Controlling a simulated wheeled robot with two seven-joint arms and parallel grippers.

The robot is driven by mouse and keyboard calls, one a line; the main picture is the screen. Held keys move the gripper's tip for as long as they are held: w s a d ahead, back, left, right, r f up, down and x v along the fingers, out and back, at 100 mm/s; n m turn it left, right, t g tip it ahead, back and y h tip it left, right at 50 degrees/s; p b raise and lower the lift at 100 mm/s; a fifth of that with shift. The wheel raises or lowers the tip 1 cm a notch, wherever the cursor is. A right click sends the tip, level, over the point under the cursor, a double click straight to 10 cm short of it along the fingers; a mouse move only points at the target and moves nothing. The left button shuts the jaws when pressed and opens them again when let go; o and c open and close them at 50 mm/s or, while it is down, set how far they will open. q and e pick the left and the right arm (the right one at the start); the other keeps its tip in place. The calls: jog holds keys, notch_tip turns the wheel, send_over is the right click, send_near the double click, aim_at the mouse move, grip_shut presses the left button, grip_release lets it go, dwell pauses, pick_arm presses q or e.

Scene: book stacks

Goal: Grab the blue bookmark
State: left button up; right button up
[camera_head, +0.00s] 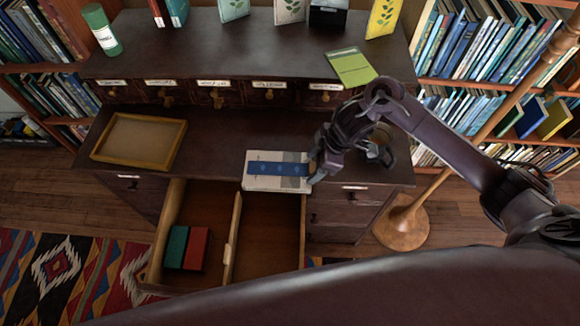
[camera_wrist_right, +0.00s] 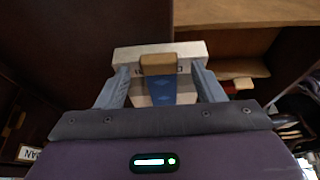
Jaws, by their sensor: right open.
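The blue bookmark (camera_head: 279,169) lies flat across a white and grey book (camera_head: 262,184) at the front edge of the desk. My right gripper (camera_head: 314,169) is at the right end of the book. In the right wrist view, the bookmark (camera_wrist_right: 162,92) runs between my two open fingers, with a brown block-like piece (camera_wrist_right: 158,64) at its far part; I cannot tell if it belongs to the bookmark. The book (camera_wrist_right: 190,50) extends beyond the fingers. Neither finger visibly grips the bookmark. My left gripper is not in view.
An open drawer (camera_head: 235,225) below the book holds a green book (camera_head: 176,246) and a red book (camera_head: 196,248). A wooden tray (camera_head: 138,141) lies on the desk at left. A green booklet (camera_head: 351,66) lies on the raised shelf. The desk between tray and book is clear.

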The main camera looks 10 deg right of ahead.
jog(key=c, duration=1.1)
jog(key=shift+o, duration=0.2)
